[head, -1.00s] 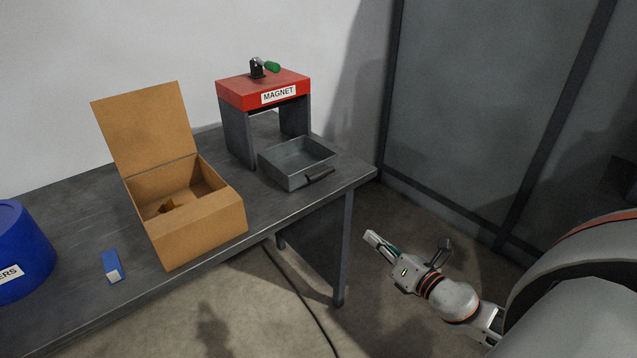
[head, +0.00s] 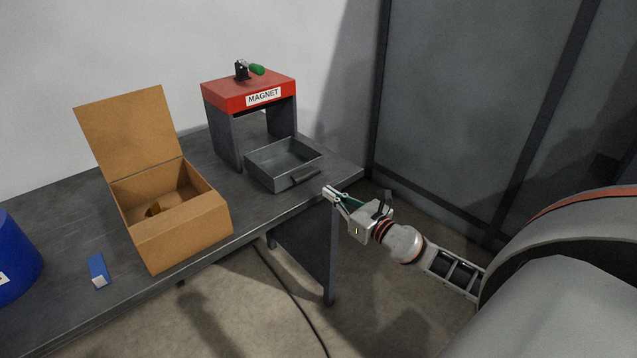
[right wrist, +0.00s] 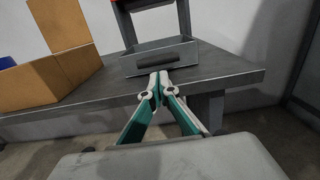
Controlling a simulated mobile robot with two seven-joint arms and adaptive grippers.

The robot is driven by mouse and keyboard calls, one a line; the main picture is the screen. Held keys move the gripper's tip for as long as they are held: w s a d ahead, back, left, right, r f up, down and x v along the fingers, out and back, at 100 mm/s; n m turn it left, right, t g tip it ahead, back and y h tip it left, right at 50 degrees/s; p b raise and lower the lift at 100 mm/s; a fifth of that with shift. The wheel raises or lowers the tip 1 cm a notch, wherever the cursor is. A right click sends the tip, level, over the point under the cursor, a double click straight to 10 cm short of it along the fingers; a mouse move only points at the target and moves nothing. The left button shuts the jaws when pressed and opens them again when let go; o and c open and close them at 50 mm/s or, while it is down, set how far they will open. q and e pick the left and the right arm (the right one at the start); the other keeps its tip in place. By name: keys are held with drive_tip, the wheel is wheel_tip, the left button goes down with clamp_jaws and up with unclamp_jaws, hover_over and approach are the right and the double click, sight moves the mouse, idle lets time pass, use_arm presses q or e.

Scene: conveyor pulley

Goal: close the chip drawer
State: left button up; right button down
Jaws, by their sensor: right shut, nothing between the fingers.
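The chip drawer (head: 284,163) is a grey open-topped tray with a dark handle (head: 305,174) on its front. It stands pulled out from under the red-topped magnet stand (head: 249,90), and looks empty. My right gripper (head: 327,194) is shut and empty, by the table edge just right of and in front of the handle, apart from it. In the right wrist view the fingertips (right wrist: 160,75) line up just below the drawer front (right wrist: 142,62) and its handle (right wrist: 159,53). My left gripper is not in view.
An open cardboard box (head: 185,232) stands left of the drawer with its lid up. A small blue box (head: 98,271) and a blue bin (head: 14,255) are further left on the grey table (head: 62,229). A dark-framed partition (head: 470,100) stands at right.

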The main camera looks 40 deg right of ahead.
sight(310, 179)
drive_tip(key=shift+w+a, duration=0.2)
drive_tip(key=shift+w, duration=2.75)
